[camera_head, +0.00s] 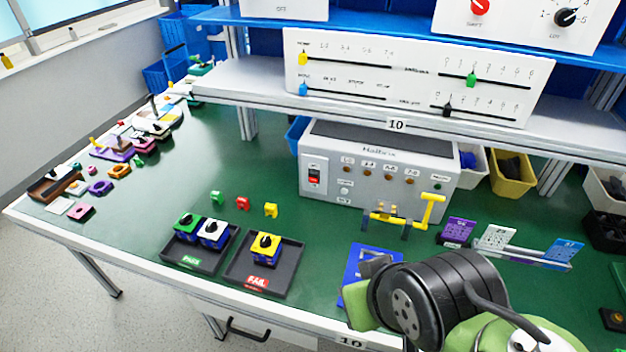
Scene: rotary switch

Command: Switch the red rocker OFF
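The red rocker (314,177) sits in a white plate on the left of the front face of a grey-white test box (380,165). The box stands at the back of the green bench. The rocker is small in this view, and I cannot tell its on or off position. My gripper (374,267) is at the lower right, in front of the box and well apart from the rocker. My dark wrist and green arm parts hide much of it. Its fingers do not show clearly and I see nothing held.
A yellow-handled clamp (425,212) stands before the box's right side. Black PASS (205,262) and FAIL (285,281) trays hold small switch blocks. Small coloured pieces lie behind them. A shelf (375,118) overhangs the box. Bench right of the FAIL tray is partly clear.

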